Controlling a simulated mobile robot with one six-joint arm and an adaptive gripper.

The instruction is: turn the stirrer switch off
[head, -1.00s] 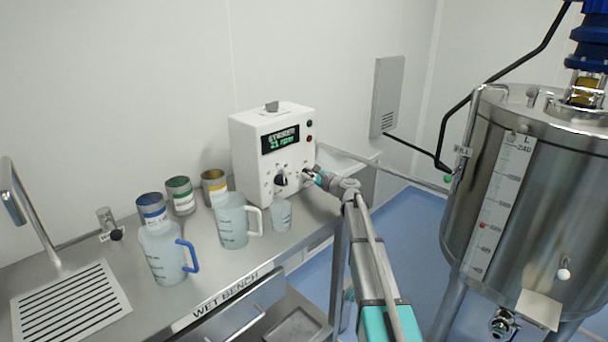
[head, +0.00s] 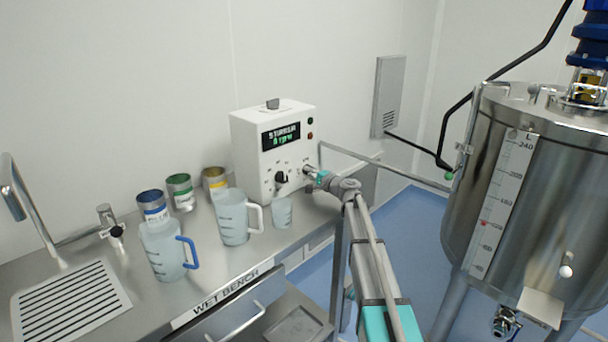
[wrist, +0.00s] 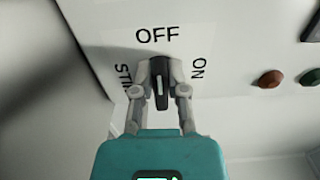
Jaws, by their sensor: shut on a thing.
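The stirrer switch (wrist: 159,74) is a small dark knob with a white line on the front of a white control box (head: 246,150). In the wrist view its line stands upright, in line with the OFF label above; ON is to the right and STIR to the left. My gripper (wrist: 161,92) is shut on the knob, one finger on each side. In the head view my gripper (head: 310,172) meets the box's lower right front and hides most of the switch. The box's display (head: 281,136) shows green text that seems to read 0 rpm.
A larger black dial (head: 282,177) sits left of the switch. A small beaker (head: 282,213) and a jug (head: 232,222) stand on the bench below. Red and green buttons (wrist: 270,79) are right of the switch. A steel tank (head: 465,220) stands at the right.

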